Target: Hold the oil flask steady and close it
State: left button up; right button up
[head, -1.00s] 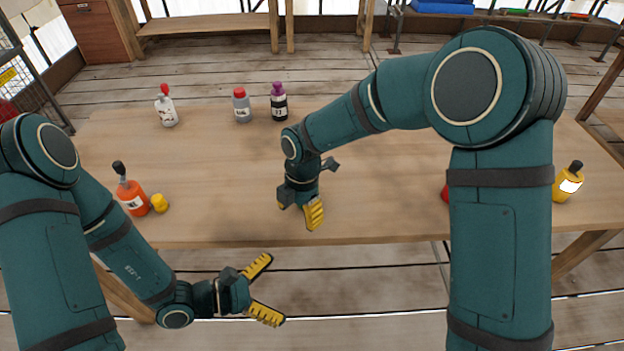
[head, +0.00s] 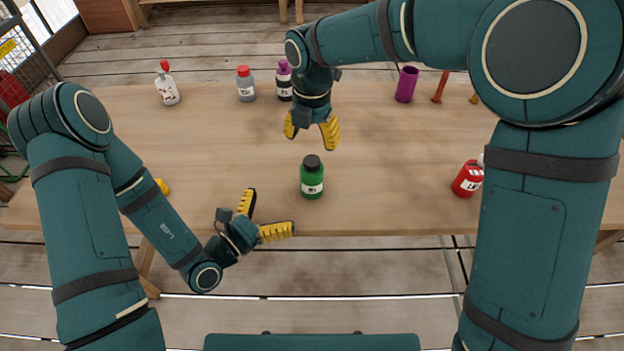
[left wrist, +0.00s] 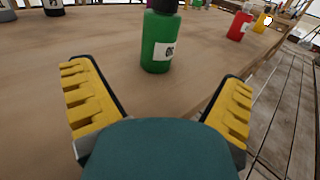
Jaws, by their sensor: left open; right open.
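A green bottle (head: 312,182) with a dark top and a white label stands upright near the table's front edge. Its label is too small to read, so I cannot tell for sure that it is the oil flask. My left gripper (head: 268,212) is open and empty, low at the table's front edge, left of the green bottle and apart from it. In the left wrist view the green bottle (left wrist: 157,42) stands ahead, beyond the open fingers, its top cut off. My right gripper (head: 311,134) is open, pointing down, above and behind the green bottle, not touching it.
A white bottle (head: 167,90), a grey bottle (head: 246,88) and a purple-topped dark bottle (head: 284,85) stand at the back left. A purple cup (head: 406,84) stands at the back right. A red bottle (head: 467,180) is partly behind my right arm. Table around the green bottle is clear.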

aim_at(313, 174)
pick_arm(q)
jog(key=x, duration=1.3)
jog(key=shift+d, duration=0.15)
grip_shut()
pick_arm(e)
jog(key=shift+s+f+n, duration=0.1)
jog(key=shift+f+n, duration=0.25)
jog(key=shift+n, duration=0.75)
jog(key=shift+r+n, duration=0.35)
jog(key=shift+n, duration=0.75)
jog(key=shift+f, duration=4)
